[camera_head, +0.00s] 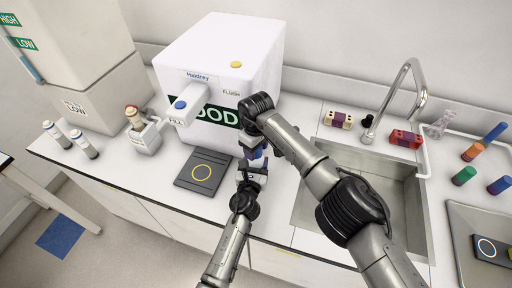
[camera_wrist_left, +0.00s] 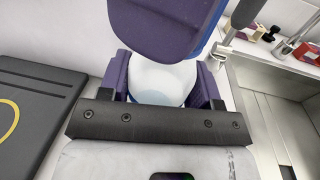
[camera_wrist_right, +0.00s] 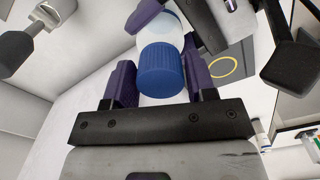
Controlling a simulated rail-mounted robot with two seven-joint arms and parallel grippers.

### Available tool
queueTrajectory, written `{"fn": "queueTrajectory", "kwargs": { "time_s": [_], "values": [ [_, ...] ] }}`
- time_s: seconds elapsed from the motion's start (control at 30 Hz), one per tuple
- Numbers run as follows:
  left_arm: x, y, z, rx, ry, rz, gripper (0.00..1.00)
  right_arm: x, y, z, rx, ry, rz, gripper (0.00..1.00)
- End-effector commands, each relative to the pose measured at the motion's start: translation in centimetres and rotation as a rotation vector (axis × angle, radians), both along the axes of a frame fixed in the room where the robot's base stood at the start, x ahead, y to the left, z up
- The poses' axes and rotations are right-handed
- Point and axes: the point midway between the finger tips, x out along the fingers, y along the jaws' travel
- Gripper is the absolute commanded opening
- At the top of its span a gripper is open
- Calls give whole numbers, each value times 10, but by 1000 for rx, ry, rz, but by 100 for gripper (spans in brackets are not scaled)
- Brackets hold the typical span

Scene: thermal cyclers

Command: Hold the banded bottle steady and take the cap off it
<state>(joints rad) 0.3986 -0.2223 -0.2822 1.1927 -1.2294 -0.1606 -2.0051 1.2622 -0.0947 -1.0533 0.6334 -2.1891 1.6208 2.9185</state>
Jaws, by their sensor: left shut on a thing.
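The bottle (camera_wrist_left: 160,78) has a pale translucent body and stands mostly hidden between my grippers in front of the white dispenser. My left gripper (camera_head: 252,174) is shut on the body, with a purple finger on each side of it in the left wrist view. The ribbed blue cap (camera_wrist_right: 162,69) is on the bottle. My right gripper (camera_wrist_right: 161,86) comes from above, its purple fingers spread on either side of the cap. I cannot tell whether they touch it. One right finger hides the bottle's upper part in the left wrist view. I see no clear band.
The white dispenser (camera_head: 222,55) stands just behind the grippers. A dark pad with a yellow ring (camera_head: 202,172) lies to the left. The sink (camera_head: 362,190) is to the right, with a tall faucet (camera_head: 402,88). Several coloured tubes stand at the far right.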

Motion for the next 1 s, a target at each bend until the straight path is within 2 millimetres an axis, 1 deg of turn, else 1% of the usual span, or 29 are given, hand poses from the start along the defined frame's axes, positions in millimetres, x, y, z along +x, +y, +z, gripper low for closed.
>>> {"fn": "queueTrajectory", "kwargs": {
  "time_s": [0.03,0.37,0.47,0.53,0.67,1.0],
  "values": [
    [0,0,0,0,0,0,0,0,0,0,0,0,0,46],
    [0,0,0,0,0,0,0,0,0,0,0,0,0,15],
    [0,0,0,0,0,0,0,0,0,0,-1,-1,17,14],
    [0,0,0,0,0,0,0,0,0,0,-1,-2,81,14],
    [0,0,0,0,0,0,0,0,0,1,-3,-2,330,14],
    [0,0,0,0,0,0,0,1,0,2,-3,-2,1062,14]
  ]
}}
